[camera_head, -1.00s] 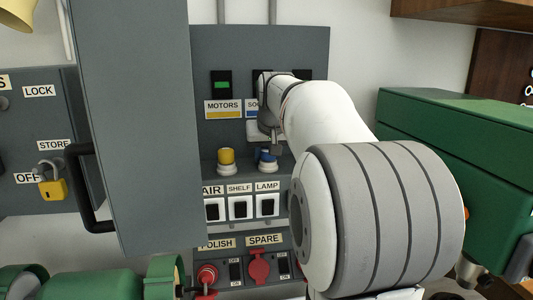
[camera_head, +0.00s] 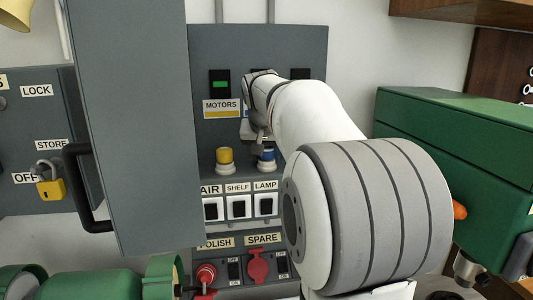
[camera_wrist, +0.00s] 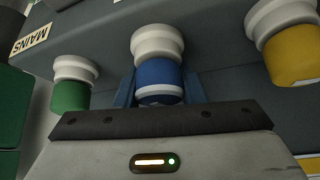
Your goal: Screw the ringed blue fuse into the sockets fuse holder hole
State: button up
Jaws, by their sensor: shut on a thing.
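The ringed blue fuse (camera_wrist: 160,78) stands between the two fingers of my gripper (camera_wrist: 159,92) in the wrist view, with a white ring round its blue cap. My gripper is shut on the cap. The fuse's white base (camera_wrist: 157,42) meets the grey sloping ledge, on the sockets position between the yellow and green fuses. The blue fuse also shows in the head view (camera_head: 266,157), below my gripper (camera_head: 264,142). The holder hole itself is hidden under the base, so I cannot tell how deep the fuse sits. My wrist covers the sockets label.
The yellow fuse (camera_wrist: 292,52) and the green fuse (camera_wrist: 70,93) stand close on either side. Switches (camera_head: 239,206) sit just below the ledge. The open grey cabinet door (camera_head: 130,110) stands left, and a green box (camera_head: 460,150) stands right.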

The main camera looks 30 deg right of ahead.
jog(key=shift+s+f+m, duration=0.1)
jog(key=shift+f+m, duration=0.1)
jog(key=shift+m, duration=0.2)
jog(key=shift+m+g+h, duration=0.5)
jog(key=shift+m, duration=0.3)
jog(key=o, duration=0.4)
jog(key=shift+o, duration=0.6)
jog(key=shift+s+a+r, duration=0.1)
jog(key=shift+s+r, duration=0.1)
jog(key=shift+w, duration=0.1)
jog(key=shift+n+t+y, duration=0.4)
jog(key=shift+n, duration=0.5)
